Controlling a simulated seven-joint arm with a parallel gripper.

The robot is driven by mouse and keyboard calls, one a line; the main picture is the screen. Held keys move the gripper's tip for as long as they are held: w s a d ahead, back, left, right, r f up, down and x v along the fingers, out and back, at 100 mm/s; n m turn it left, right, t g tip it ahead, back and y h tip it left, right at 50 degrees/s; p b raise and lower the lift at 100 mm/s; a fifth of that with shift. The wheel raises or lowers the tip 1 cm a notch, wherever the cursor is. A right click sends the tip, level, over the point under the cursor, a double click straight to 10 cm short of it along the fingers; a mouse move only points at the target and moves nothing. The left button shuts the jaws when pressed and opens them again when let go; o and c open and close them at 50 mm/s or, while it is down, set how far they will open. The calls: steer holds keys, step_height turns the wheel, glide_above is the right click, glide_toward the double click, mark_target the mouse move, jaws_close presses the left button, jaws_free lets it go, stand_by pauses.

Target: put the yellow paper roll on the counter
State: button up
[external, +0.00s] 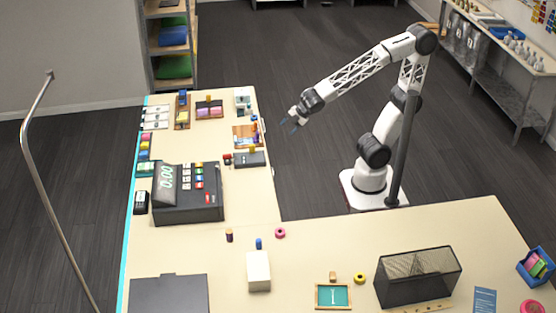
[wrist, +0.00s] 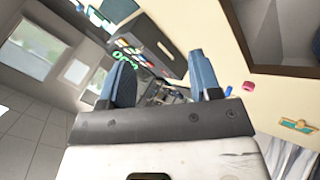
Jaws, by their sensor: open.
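A small yellow ring-shaped roll (external: 360,278) lies on the near part of the cream counter (external: 420,230), left of a black mesh basket, in the external view. I take it for the yellow paper roll. I cannot make it out in the wrist view. My gripper (external: 288,126) is open and empty, raised in the air near the right edge of the far counter section, well away from the roll. Its two blue fingers stand apart in the wrist view (wrist: 160,60).
A cash register (external: 188,193) stands on the left counter section. The black mesh basket (external: 418,275), a white box (external: 258,271), a pink roll (external: 280,232) and a green-faced board (external: 333,296) are on the near section. Bare counter lies between them.

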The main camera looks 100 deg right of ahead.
steer(key=s+d+f+m+g, duration=0.2)
steer(key=s+m, duration=0.4)
steer(key=s, duration=0.3)
steer(key=s+d+f+m+g, duration=0.1)
steer(key=s+d+m+g, duration=0.2)
steer(key=s, duration=0.7)
steer(key=d+m, duration=0.2)
steer(key=m, duration=0.1)
steer(key=shift+d+f+y, duration=0.15)
steer(key=shift+f+y, duration=0.15)
steer(key=shift+f, duration=0.1)
steer(key=shift+o, duration=0.2)
